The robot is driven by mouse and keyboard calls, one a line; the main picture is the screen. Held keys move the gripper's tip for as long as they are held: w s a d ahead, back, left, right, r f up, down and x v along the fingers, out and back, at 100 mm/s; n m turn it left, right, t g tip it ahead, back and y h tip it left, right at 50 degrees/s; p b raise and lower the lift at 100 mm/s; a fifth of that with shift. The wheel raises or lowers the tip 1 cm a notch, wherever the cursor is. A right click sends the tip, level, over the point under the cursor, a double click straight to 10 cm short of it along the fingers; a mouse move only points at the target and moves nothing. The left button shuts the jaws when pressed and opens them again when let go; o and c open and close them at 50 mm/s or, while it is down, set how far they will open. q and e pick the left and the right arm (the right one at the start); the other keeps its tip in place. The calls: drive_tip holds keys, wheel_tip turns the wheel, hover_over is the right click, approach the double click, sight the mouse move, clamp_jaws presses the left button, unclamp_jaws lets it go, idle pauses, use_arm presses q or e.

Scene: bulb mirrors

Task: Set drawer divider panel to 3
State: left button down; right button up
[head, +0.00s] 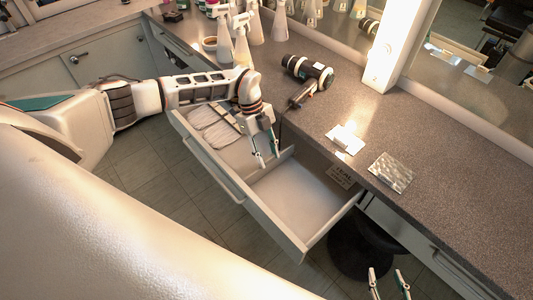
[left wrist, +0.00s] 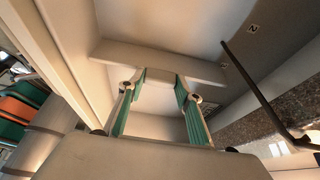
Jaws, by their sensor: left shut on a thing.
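The open drawer (head: 306,237) stands out below the counter. A pale drawer divider panel (head: 284,158) crosses it, parting a compartment with grey items from an empty one at the right. My left gripper (head: 268,162) reaches down into the drawer and is shut on the panel. In the left wrist view, the panel (left wrist: 160,58) spans ahead of the green-padded fingers (left wrist: 160,85). A small mark that looks like a sideways 2 (left wrist: 253,29) shows on the drawer beside it. I cannot see a 3. My right gripper (head: 388,284) is open and empty at the lower edge.
A hair dryer (head: 308,71), a small white card (head: 345,139) and a silver textured plate (head: 391,172) lie on the counter (head: 460,215). Bottles (head: 242,45) stand at the back. A dark stool (head: 362,250) is beneath the counter, right of the drawer.

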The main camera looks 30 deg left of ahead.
use_arm(q)
drive_tip(key=c, duration=1.4)
unclamp_jaws()
drive_tip(key=shift+s+d, duration=0.1)
drive_tip(key=shift+d, duration=0.2)
drive_tip(key=shift+a, duration=0.15)
drive_tip(key=shift+a+r, duration=0.1)
drive_tip(key=shift+r, duration=0.25)
drive_tip(key=v, duration=1.1)
drive_tip(key=shift+a+r, duration=0.1)
